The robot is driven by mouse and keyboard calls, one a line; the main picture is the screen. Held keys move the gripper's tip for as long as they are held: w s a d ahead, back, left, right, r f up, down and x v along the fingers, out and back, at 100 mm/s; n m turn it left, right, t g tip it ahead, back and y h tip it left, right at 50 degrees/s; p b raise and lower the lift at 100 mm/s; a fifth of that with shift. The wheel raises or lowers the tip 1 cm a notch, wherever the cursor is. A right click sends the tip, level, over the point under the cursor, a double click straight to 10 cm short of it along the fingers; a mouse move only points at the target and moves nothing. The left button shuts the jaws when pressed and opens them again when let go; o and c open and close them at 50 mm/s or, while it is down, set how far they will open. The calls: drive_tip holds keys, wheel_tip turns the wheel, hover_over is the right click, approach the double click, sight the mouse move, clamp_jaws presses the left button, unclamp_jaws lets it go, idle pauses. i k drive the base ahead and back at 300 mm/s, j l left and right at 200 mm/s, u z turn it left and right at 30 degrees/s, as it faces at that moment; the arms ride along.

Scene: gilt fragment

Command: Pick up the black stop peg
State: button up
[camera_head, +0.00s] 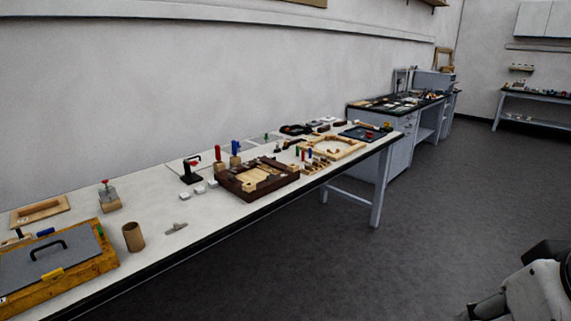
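I cannot single out the black stop peg for certain; at this distance the small parts on the long white workbench (235,209) blur together. A dark wooden frame (236,188) with pale blocks inside sits mid-bench. Part of my own grey arm shows at the lower right, away from the bench. My gripper's fingers cannot be made out there.
A yellow wooden case (85,275) with a grey lid and a brown cylinder (133,237) stand at the near left. Open grey floor (400,240) lies right of the bench. More benches stand farther back.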

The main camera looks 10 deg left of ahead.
sight(20, 234)
drive_tip(key=j, duration=0.8)
drive_tip(key=j+z, duration=0.1)
drive_tip(key=j, duration=0.65)
drive_tip(key=k+j+z, duration=0.1)
drive_tip(key=j, duration=0.7)
drive_tip(key=k+j, duration=0.1)
drive_tip(key=j, duration=0.7)
drive_tip(key=k+j, duration=0.1)
drive_tip(key=j, duration=1.6)
drive_tip(key=k+j, duration=0.15)
drive_tip(key=j, duration=1.5)
drive_tip(key=k+z, duration=0.05)
